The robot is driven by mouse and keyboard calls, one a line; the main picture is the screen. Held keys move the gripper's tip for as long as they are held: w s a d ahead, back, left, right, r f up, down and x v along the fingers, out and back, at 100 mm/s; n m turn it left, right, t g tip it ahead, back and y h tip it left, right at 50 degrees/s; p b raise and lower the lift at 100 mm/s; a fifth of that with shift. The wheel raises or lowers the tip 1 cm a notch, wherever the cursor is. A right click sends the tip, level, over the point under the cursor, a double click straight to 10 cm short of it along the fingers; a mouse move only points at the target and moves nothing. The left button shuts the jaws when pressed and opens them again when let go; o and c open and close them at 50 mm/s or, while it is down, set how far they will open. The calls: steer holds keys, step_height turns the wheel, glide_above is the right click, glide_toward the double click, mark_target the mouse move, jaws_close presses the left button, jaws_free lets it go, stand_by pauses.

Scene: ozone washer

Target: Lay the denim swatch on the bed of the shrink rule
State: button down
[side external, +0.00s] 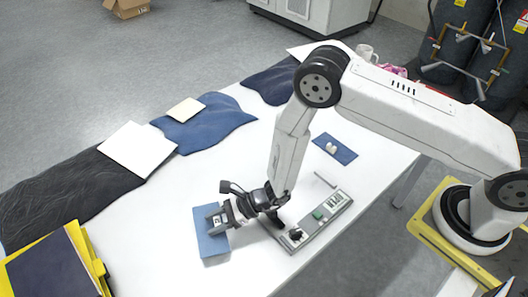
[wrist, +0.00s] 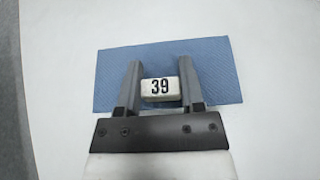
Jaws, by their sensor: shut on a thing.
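In the wrist view the swatch (wrist: 210,75) spreads behind and beside a white block marked 39 (wrist: 160,88). My gripper (side external: 224,218) is shut on this block, with a finger at each side in the wrist view (wrist: 160,90). I cannot tell whether the swatch touches the table. A long grey device (side external: 318,226) with a green part and a black knob lies right of my gripper; it appears to be the shrink rule. My wrist hides part of its left end.
A smaller blue swatch (side external: 334,148) with white pieces on it lies further back, and a short grey bar (side external: 325,180) lies nearer. Dark and blue cloths (side external: 203,122) and white sheets (side external: 137,148) line the far edge. A yellow bin (side external: 85,250) stands lower left.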

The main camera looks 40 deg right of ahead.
steer(key=shift+w+a+f, duration=0.15)
steer(key=shift+w+f, duration=0.05)
steer(key=shift+f, duration=1.55)
steer(key=shift+f, duration=0.1)
steer(key=shift+c, duration=1.1)
jaws_free()
